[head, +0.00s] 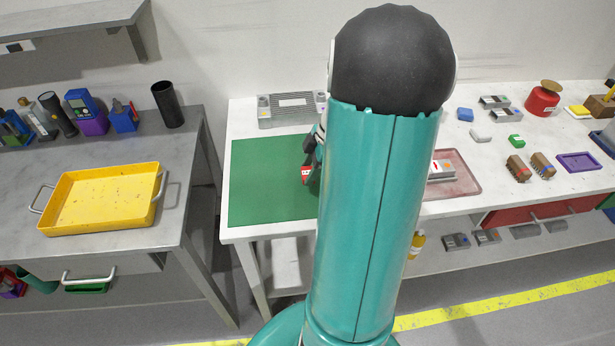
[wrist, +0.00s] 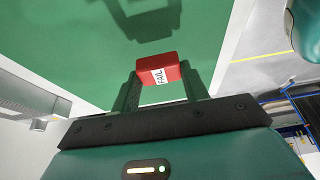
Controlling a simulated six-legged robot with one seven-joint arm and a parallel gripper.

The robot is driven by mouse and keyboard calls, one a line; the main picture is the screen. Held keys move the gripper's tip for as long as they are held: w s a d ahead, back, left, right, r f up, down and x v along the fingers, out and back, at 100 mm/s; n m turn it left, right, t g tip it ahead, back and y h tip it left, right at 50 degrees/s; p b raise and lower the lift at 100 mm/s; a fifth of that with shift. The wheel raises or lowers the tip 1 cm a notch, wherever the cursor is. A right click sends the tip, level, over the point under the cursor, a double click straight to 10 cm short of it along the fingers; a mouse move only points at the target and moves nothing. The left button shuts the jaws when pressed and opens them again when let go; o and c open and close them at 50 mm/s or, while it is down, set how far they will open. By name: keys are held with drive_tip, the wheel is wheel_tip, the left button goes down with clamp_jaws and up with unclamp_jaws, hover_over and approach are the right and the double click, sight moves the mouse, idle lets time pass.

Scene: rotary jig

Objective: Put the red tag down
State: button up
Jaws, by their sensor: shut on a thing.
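The red tag (wrist: 150,66) is a small red block with a white label reading FAIL. My gripper (wrist: 160,78) is shut on it, one finger at each side, in the wrist view. The green mat (wrist: 60,45) fills much of that view behind the tag, with a shadow of the gripper falling on it apart from the tag. In the head view the tag (head: 306,174) shows as a small red patch over the right part of the green mat (head: 265,185). My arm hides most of the gripper and the mat's right edge there.
The mat lies bare on the left of a white table (head: 470,208). A grey vented device (head: 290,107) stands behind it. Right of my arm is a reddish tray (head: 462,186) with a grey device. A yellow tray (head: 100,198) sits on the separate grey bench at left.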

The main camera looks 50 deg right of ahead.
drive_tip(key=shift+w+a+f, duration=0.1)
drive_tip(key=shift+w+f, duration=0.05)
drive_tip(key=shift+f, duration=0.8)
drive_tip(key=shift+w+a+f, duration=0.1)
drive_tip(key=shift+w+f, duration=0.05)
drive_tip(key=shift+f, duration=0.8)
drive_tip(key=shift+f, duration=0.1)
drive_tip(key=o, duration=1)
drive_tip(key=shift+c, duration=0.2)
drive_tip(key=shift+d, duration=0.1)
drive_tip(key=v, duration=1.2)
drive_tip(key=w+a+r+m+h, duration=0.15)
drive_tip(key=a+r, duration=0.25)
drive_tip(key=a, duration=0.5)
drive_tip(key=w+a+r+m+h, duration=0.1)
drive_tip(key=w+a+r+m, duration=0.2)
drive_tip(key=a, duration=0.7)
drive_tip(key=s+a+r+m+t, duration=0.1)
drive_tip(key=s+a+r+m, duration=0.1)
drive_tip(key=s+a, duration=0.2)
drive_tip(key=s+a+r+m+t+h, duration=0.1)
drive_tip(key=s+a+r+m, duration=0.1)
drive_tip(key=a, duration=0.8)
drive_tip(key=shift+s+a+m+t, duration=0.25)
drive_tip(key=shift+s+m+t, duration=0.05)
drive_tip(key=shift+s+m, duration=0.5)
